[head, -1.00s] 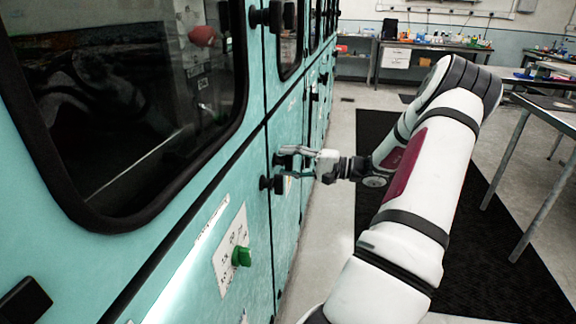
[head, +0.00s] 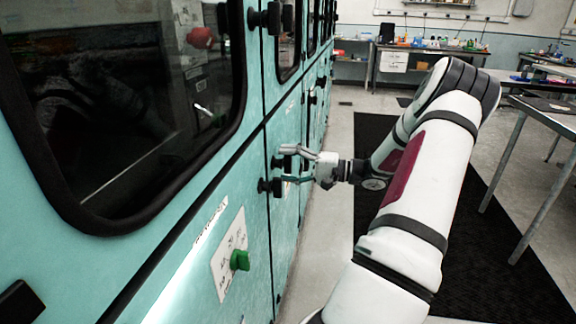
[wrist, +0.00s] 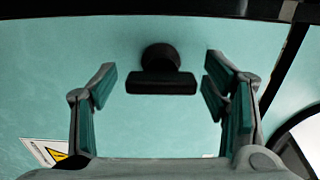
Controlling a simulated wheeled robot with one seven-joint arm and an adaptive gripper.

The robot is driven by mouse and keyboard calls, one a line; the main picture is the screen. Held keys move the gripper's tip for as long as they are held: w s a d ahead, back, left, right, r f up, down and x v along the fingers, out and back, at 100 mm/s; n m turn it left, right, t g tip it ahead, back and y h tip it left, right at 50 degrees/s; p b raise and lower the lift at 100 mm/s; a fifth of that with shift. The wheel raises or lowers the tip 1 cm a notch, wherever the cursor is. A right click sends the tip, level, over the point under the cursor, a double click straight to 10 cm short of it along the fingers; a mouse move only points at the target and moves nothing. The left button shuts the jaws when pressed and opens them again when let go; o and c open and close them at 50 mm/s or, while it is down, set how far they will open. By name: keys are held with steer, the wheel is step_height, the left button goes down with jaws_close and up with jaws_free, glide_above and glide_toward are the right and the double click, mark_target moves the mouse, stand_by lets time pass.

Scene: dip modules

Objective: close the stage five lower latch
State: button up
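Two black latches sit on the turquoise cabinet panel in the head view, an upper one (head: 277,162) and a lower one (head: 271,186). My gripper (head: 287,165) is beside them, with its fingers pointing at the panel. In the wrist view a black latch (wrist: 161,80), a round knob with a horizontal bar, lies ahead between the spread fingers of my gripper (wrist: 160,88). The fingers are open and do not visibly touch the bar. I cannot tell for sure which of the two latches this is.
A large dark window (head: 120,110) fills the near cabinet. A table (head: 540,105) stands at right. A black floor mat (head: 490,250) and open floor lie beside the cabinets. A yellow warning label (wrist: 54,154) shows on the panel.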

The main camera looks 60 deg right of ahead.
steer(key=v, duration=1.2)
stand_by(0.6)
